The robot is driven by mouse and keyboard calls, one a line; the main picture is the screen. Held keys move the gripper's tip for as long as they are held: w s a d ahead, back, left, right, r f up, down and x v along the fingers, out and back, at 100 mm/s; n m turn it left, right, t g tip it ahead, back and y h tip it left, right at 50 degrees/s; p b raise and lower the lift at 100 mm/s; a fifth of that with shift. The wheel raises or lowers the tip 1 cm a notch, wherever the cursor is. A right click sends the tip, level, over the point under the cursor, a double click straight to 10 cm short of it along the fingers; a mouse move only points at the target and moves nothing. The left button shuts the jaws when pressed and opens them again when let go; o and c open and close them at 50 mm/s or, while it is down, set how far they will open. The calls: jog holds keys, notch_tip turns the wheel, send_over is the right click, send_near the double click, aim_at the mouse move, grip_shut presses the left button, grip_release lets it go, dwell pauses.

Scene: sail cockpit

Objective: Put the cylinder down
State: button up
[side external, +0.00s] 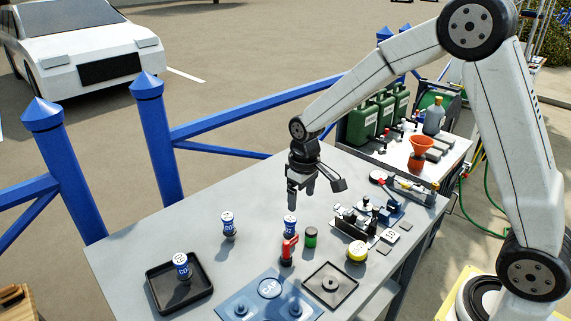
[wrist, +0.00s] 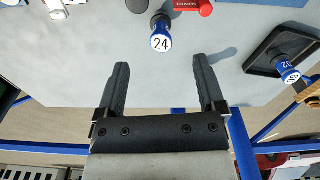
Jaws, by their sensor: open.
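Three blue-and-white cylinders show in the side view. One (side external: 228,225) stands on the grey table. Another (side external: 290,226) stands near a red-handled tool. The third (side external: 182,266) stands in a black tray (side external: 152,292). My gripper (side external: 312,199) is above the table, pointing down, open with nothing between its fingers. In the wrist view, my open fingers (wrist: 160,68) frame bare table. A cylinder marked 24 (wrist: 161,38) stands a little beyond the fingertips, apart from them. The cylinder in the tray (wrist: 288,68) is at the right.
A blue fixture plate (side external: 250,302) and a second black tray (side external: 344,292) lie at the front. A metal fixture (side external: 352,224) stands right. The table's left rear is clear.

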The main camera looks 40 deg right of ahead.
jog(key=s+m+t, duration=0.1)
jog(key=s+t, duration=0.1)
jog(key=s, duration=1.3)
jog(key=shift+s+d, duration=0.2)
jog(key=shift+s, duration=0.05)
jog(key=shift+w+r, duration=0.1)
jog(key=shift+w, duration=0.05)
jog(key=n+t+y, duration=0.1)
jog(key=n+t, duration=0.1)
jog(key=t, duration=0.4)
send_near(293, 220)
notch_tip(293, 220, down, 2)
jog(key=shift+w+f+t+y, duration=0.15)
jog(key=shift+w+y, duration=0.05)
jog(key=shift+w, duration=0.3)
jog(key=shift+w+f+t+y, duration=0.15)
jog(key=shift+w+y, duration=0.05)
jog(key=shift+w, duration=0.25)
jog(key=shift+w, duration=0.1)
jog(key=shift+x, duration=1.25)
jog(key=shift+f, duration=0.15)
jog(key=shift+x, duration=2.45)
